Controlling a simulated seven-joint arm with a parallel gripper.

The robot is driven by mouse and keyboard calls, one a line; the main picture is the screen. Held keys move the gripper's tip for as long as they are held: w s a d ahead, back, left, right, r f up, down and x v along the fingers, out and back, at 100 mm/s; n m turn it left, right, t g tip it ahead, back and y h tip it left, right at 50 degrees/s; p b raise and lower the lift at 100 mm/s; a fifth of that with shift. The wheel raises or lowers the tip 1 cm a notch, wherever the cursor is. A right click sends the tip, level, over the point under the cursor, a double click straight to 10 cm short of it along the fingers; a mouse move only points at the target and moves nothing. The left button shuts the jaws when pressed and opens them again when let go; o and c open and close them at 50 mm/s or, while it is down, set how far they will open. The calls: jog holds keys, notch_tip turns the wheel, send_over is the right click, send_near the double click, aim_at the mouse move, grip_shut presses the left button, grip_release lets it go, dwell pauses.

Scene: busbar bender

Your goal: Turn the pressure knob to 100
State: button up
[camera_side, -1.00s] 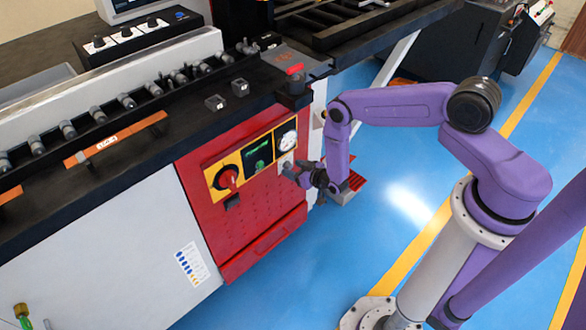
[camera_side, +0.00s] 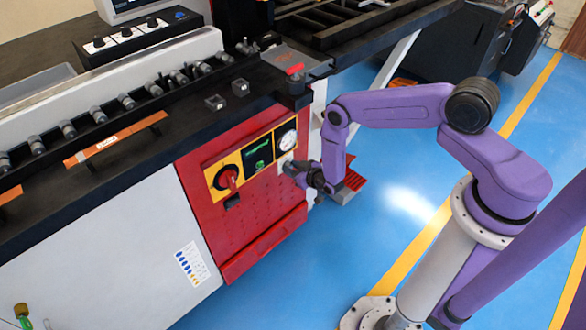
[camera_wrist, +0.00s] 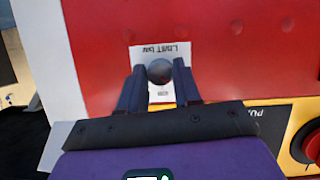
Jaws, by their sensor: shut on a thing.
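The pressure knob (camera_wrist: 159,71) is a small dark grey ball-like knob on a white label plate (camera_wrist: 158,52), whose lettering appears upside down in the wrist view. My gripper (camera_wrist: 159,80) has one finger on each side of the knob and is shut on it. In the side view my gripper (camera_side: 291,167) is at the right end of the red panel, and the fingers hide the knob there. A round white gauge (camera_side: 288,139) sits just above the gripper; its needle is too small to read.
A green-lit screen (camera_side: 258,154) and a red rotary switch (camera_side: 227,177) on yellow plates are left of the gripper. A red button (camera_side: 295,69) stands on the black bench edge above. A red pedal (camera_side: 354,180) is on the floor. Open blue floor lies to the right.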

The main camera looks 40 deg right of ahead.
jog(key=shift+n+h, duration=0.9)
jog(key=shift+n, duration=0.2)
jog(key=o, duration=1)
jog(key=v, duration=1.7)
jog(key=shift+s+a, duration=0.1)
jog(key=shift+s, duration=0.1)
jog(key=shift+w, duration=0.1)
